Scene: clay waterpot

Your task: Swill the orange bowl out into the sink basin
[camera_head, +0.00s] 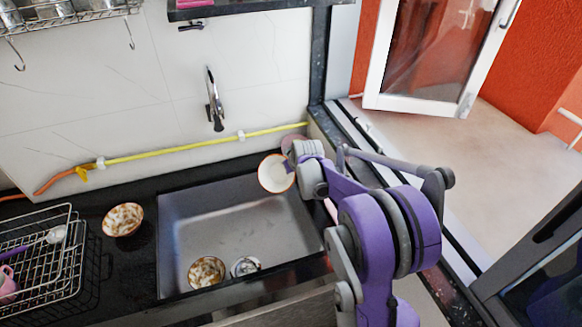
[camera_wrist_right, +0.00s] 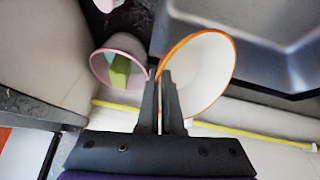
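The orange-rimmed bowl (camera_head: 272,173) is white inside and tilted, held at the right rear edge of the sink basin (camera_head: 225,215). In the right wrist view the bowl (camera_wrist_right: 208,75) has its rim between the two fingers of my right gripper (camera_wrist_right: 164,78), which is shut on it. In the head view this gripper (camera_head: 294,166) is largely hidden behind its own arm and the bowl. The inside of the bowl looks plain white, and I cannot tell whether it holds water. My left gripper is not in view.
A bowl with brown patches (camera_head: 123,219) stands on the counter; another (camera_head: 206,272) lies in the basin beside the drain (camera_head: 245,266). The faucet (camera_head: 214,100) is at the back. A dish rack (camera_head: 40,262) stands left. A pink cup (camera_wrist_right: 119,61) is close to my gripper.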

